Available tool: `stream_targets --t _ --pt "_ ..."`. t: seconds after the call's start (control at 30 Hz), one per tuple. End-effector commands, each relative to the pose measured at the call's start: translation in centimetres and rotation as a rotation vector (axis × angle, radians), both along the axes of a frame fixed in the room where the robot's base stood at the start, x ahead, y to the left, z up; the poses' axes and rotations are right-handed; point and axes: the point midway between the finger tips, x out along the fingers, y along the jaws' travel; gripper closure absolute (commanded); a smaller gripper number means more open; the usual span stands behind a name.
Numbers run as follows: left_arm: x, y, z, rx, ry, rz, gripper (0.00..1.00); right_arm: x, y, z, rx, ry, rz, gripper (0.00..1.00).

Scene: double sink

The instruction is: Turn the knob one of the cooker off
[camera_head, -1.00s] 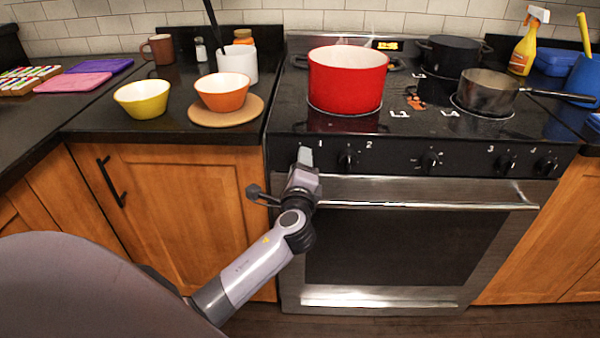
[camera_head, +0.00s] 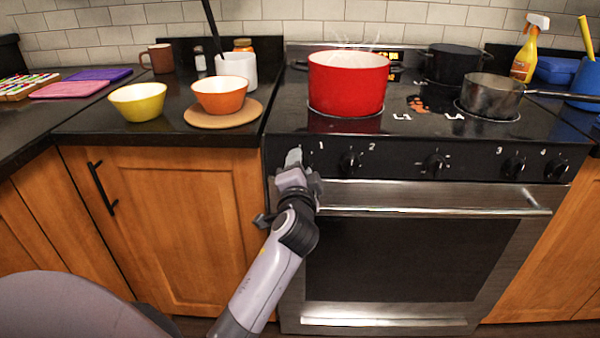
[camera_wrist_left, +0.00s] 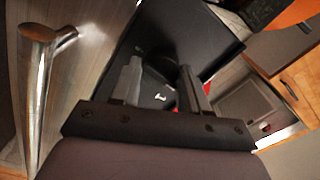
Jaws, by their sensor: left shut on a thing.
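The cooker's black front panel (camera_head: 400,163) carries a row of knobs with white numbers 1 to 4. Knob one, by the number 1, is mostly hidden behind my left gripper (camera_head: 294,158) in the head view. That gripper is at the left end of the panel, shut on knob one. Its two grey fingers also show in the left wrist view (camera_wrist_left: 162,85), pointing at the dark panel, with a white number between them. The knob's exact angle cannot be told. Knob two (camera_head: 350,163) is just to the right. My right gripper is not in view.
The oven handle (camera_head: 430,198) runs just below the knobs. A red pot (camera_head: 347,85), a black pot (camera_head: 455,62) and a grey saucepan (camera_head: 490,95) stand on the cooktop. Orange (camera_head: 221,97) and yellow (camera_head: 137,103) bowls are on the left counter.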

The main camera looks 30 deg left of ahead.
Motion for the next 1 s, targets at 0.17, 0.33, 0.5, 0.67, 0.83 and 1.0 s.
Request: stream_targets --t 0.17,0.33,0.5,0.67,0.83,1.0 --pt "0.02 -0.14 -0.11 -0.054 -0.032 -0.003 0.85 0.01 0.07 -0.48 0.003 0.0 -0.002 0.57" --pt "0.0 -0.1 -0.05 -0.078 -0.047 -0.003 0.85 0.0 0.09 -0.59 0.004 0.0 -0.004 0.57" --pt "0.0 -0.1 0.0 -0.084 -0.05 -0.003 0.85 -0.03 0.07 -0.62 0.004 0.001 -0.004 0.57" --pt "0.01 -0.09 0.01 -0.083 -0.05 -0.003 0.85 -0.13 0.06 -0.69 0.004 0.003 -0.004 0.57" --pt "0.01 -0.09 0.01 -0.082 -0.049 -0.003 0.32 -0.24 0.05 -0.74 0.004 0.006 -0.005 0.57" --pt "0.0 -0.05 0.02 -0.081 -0.049 -0.001 0.3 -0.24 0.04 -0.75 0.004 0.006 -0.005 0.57"
